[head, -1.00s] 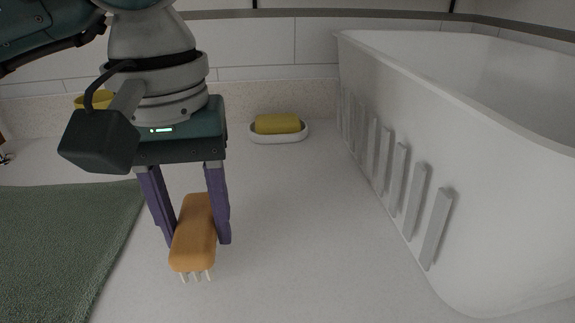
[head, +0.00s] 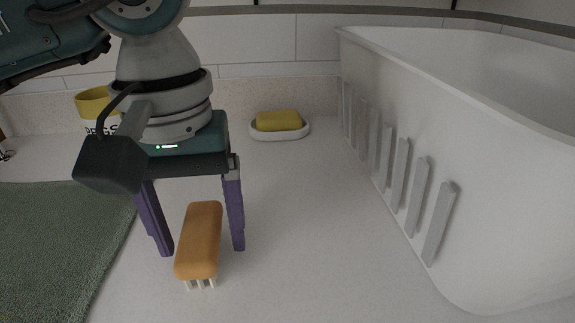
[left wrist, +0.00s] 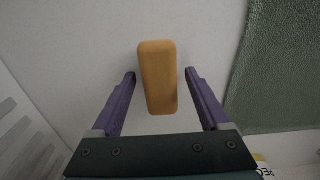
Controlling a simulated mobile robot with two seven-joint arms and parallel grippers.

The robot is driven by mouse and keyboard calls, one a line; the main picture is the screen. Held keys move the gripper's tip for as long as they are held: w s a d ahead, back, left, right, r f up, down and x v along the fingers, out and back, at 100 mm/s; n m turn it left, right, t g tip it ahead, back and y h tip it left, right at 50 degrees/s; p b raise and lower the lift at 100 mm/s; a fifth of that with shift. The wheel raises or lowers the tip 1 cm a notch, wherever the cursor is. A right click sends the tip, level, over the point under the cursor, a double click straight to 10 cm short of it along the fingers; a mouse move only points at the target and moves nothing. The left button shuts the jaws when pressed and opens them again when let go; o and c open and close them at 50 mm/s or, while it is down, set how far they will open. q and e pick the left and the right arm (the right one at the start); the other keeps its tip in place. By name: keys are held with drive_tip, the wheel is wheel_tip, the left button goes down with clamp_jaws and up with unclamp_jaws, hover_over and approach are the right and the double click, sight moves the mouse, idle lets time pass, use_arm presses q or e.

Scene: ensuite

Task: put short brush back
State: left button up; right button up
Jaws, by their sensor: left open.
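The short brush (head: 199,240) has an orange-brown wooden back and pale bristles that show at its near end. It lies back up on the white counter, between the green mat and the white bin. My left gripper (head: 202,251) points down over it with its two purple fingers open, one on each side of the brush. In the left wrist view the brush (left wrist: 158,77) stands between the spread fingertips (left wrist: 161,73), with a gap on both sides. My right gripper is not in view.
A large white ribbed bin (head: 480,170) fills the right side. A yellow sponge (head: 279,121) sits in a white dish (head: 280,134) near the back wall. A yellow cup (head: 93,103) stands behind my left arm. A green mat (head: 60,245) lies at left. Counter between dish and brush is clear.

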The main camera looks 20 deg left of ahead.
sight(199, 230)
use_arm(q)
wheel_tip(199, 230, up, 12)
drive_tip(key=shift+r+p, duration=0.15)
drive_tip(key=shift+p, duration=0.15)
